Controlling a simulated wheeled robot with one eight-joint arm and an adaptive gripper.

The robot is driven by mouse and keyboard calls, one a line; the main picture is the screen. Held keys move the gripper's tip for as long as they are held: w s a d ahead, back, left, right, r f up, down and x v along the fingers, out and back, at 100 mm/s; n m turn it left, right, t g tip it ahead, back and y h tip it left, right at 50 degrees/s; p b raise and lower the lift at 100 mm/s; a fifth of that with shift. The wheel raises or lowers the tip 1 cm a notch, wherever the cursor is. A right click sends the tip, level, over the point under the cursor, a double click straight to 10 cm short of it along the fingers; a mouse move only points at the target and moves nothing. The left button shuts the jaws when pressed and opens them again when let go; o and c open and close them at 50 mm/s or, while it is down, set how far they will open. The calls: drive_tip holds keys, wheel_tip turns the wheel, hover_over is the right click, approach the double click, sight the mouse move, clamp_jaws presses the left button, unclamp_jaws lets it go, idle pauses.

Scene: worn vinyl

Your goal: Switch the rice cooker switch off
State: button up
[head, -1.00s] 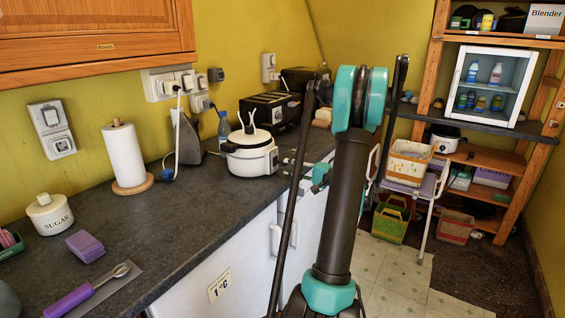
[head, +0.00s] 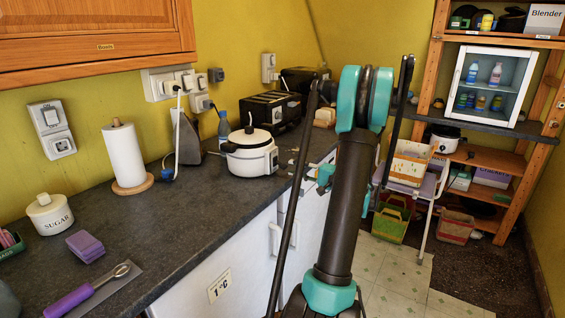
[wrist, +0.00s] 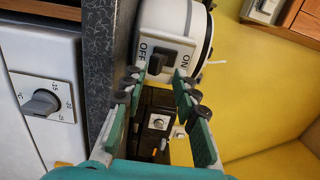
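The white rice cooker (head: 250,155) stands on the dark counter (head: 150,235), near its front edge. In the wrist view its panel (wrist: 175,25) carries a dark switch (wrist: 157,64) on a grey plate, between the labels OFF and ON. The switch's dark lever appears closer to the OFF label; its exact seating is hard to tell. My gripper (wrist: 160,88) is open and empty, its two fingers apart just below the panel. In the head view my gripper (head: 307,172) is right of the cooker, partly hidden by my arm.
A paper towel roll (head: 126,158) and sugar jar (head: 50,213) are further left. A dial (wrist: 42,103) on a white front shows in the wrist view.

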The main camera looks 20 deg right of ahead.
drive_tip(key=shift+v, duration=2.25)
drive_tip(key=v, duration=1.2)
drive_tip(key=shift+a, duration=0.1)
drive_tip(key=a+f+n+g+h, duration=0.1)
drive_tip(key=a+f+g+h, duration=0.2)
drive_tip(key=a, duration=0.8)
drive_tip(key=a+f+n+g, duration=0.2)
drive_tip(key=a+f+g, duration=0.15)
drive_tip(key=a, duration=0.75)
drive_tip(key=s+a+f+n+g+h, duration=0.1)
drive_tip(key=s+a+f+n+h, duration=0.2)
drive_tip(key=s, duration=0.5)
drive_tip(key=s+a+f+n+g+h, duration=0.2)
drive_tip(key=s+f+n+h, duration=0.1)
drive_tip(key=s, duration=0.4)
drive_tip(key=f+h, duration=0.1)
drive_tip(key=h, duration=0.1)
drive_tip(key=shift+s+a+n+h, duration=0.35)
drive_tip(key=shift+a+n+h, duration=0.05)
